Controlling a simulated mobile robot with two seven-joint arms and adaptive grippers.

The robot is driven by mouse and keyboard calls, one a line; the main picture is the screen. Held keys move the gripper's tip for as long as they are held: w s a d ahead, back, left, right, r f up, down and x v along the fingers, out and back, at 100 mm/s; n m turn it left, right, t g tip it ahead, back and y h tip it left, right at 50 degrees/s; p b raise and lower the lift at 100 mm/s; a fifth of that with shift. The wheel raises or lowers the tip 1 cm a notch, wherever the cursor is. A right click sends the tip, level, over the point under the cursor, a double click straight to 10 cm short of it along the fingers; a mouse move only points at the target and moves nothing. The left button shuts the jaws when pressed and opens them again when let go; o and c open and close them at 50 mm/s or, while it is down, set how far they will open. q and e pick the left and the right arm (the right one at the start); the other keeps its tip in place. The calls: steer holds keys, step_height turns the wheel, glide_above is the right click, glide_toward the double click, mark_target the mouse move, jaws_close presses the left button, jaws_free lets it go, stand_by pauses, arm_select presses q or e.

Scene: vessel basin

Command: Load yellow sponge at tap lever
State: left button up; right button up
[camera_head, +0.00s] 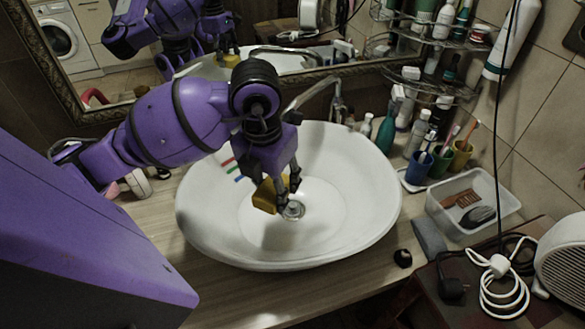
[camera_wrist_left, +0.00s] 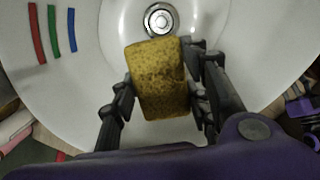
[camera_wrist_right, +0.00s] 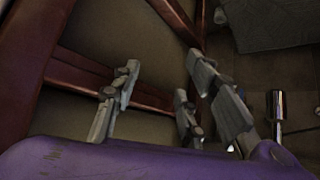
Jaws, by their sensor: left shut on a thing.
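The yellow sponge (camera_head: 265,195) is a worn block with dark specks. My left gripper (camera_head: 284,188) is shut on it and holds it over the white basin (camera_head: 365,225), near the drain. In the left wrist view the sponge (camera_wrist_left: 158,78) sits between the two fingers of the left gripper (camera_wrist_left: 160,92), with the drain just beyond it. The tap (camera_head: 336,103) rises at the back of the basin; its lever is hard to make out. My right gripper (camera_wrist_right: 160,95) shows only in the right wrist view, open and empty, with its fingers apart.
Red, green and blue stripes (camera_wrist_left: 52,30) mark the basin's left wall. Bottles (camera_head: 387,127) and toothbrush cups (camera_head: 418,166) stand right of the basin. A clear plastic box (camera_head: 470,200) and a white cable (camera_head: 505,290) lie farther right. Dark red wooden bars (camera_wrist_right: 75,70) surround my right gripper.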

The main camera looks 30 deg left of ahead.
arm_select(q)
steer(key=shift+f, duration=0.15)
steer(key=shift+w+a+f+b, duration=0.25)
steer(key=shift+w+a+b, duration=0.3)
steer(key=shift+w, duration=0.2)
steer(key=w+a+f+b, duration=0.2)
steer(key=w+a+b, duration=0.2)
steer(key=w, duration=0.6)
steer(key=shift+w+a, duration=0.15)
steer(key=shift+a, duration=0.5)
arm_select(e)
steer(key=s+d+f, duration=0.1)
steer(key=s+f, duration=0.3)
steer(key=f, duration=0.2)
steer(key=shift+g, duration=0.4)
steer(key=shift+s+d+f, duration=0.1)
steer(key=shift+s+d, duration=0.05)
steer(key=shift+c, duration=0.5)
